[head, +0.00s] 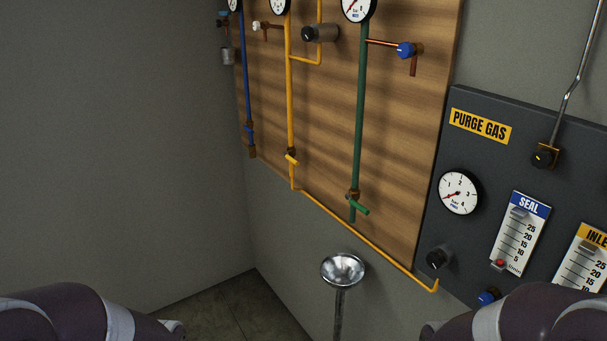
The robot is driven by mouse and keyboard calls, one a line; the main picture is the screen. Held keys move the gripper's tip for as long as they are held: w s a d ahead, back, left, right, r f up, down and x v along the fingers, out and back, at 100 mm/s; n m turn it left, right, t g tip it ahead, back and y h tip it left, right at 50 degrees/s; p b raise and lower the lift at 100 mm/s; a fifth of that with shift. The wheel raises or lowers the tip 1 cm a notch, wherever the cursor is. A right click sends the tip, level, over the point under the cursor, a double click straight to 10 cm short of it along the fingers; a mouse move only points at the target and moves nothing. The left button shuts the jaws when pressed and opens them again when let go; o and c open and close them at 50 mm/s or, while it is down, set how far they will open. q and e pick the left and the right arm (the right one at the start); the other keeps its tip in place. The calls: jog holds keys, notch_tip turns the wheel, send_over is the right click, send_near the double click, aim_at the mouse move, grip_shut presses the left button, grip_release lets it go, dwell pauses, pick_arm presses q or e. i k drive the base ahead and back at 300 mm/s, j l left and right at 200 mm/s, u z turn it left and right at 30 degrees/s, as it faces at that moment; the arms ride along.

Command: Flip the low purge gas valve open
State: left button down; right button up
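A dark panel (478,135) with a yellow PURGE GAS label (481,126) is on the wall at the right. It carries a round gauge (459,193), a black knob (438,258) at its lower left, and a blue knob (488,297) at the bottom edge. On the wooden board, a yellow-handled valve (291,157) sits low on the yellow pipe, and a green-handled valve (358,205) sits low on the green pipe. No label shows which is the low purge gas valve. Only my arm links show at the bottom corners; neither gripper is in view.
A metal funnel (343,270) on a stand is below the wooden board (325,150). Flow meters labelled SEAL (519,234) and INLE, cut off (583,268), are on the panel. Free floor shows at bottom left.

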aim_at(293, 161)
jog(key=i+j+z, duration=0.1)
jog(key=j, duration=0.3)
jog(key=i+j+z, duration=0.15)
jog(key=j, duration=0.25)
jog(key=j+z, duration=0.1)
jog(key=j, duration=0.3)
jog(key=i+u, duration=0.2)
jog(key=i, duration=1.65)
